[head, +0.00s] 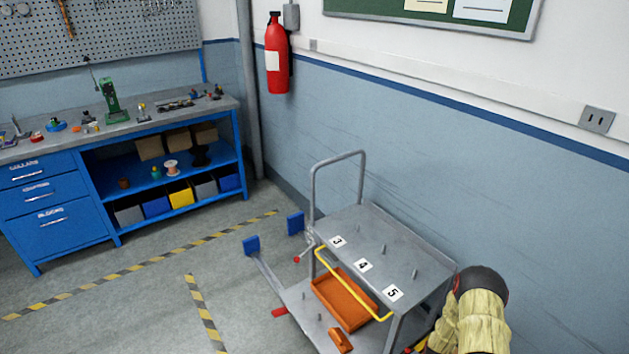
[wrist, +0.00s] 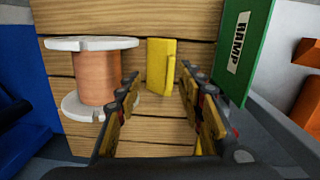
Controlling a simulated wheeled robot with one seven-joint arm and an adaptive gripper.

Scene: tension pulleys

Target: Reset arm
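My gripper (wrist: 158,95) shows in the wrist view with its two yellow-padded fingers apart and nothing seen between them. Beyond the fingers is a wooden plank surface (wrist: 165,138) with a yellow block-like piece (wrist: 160,65) in line with the gap. A copper-coloured spool with pale flanges (wrist: 97,78) is to the left of the fingers. A green panel marked RAMP (wrist: 243,45) is to the right. In the head view part of my arm shows at the lower right, and the gripper is out of that picture.
A grey cart (head: 400,250) with pegs numbered 3, 4 and 5 stands by the wall, beside my arm. An orange tray (head: 335,310) is on its lower level. A blue workbench (head: 60,225) and a fire extinguisher (head: 277,55) are farther back. Taped floor (head: 150,300) at left is clear.

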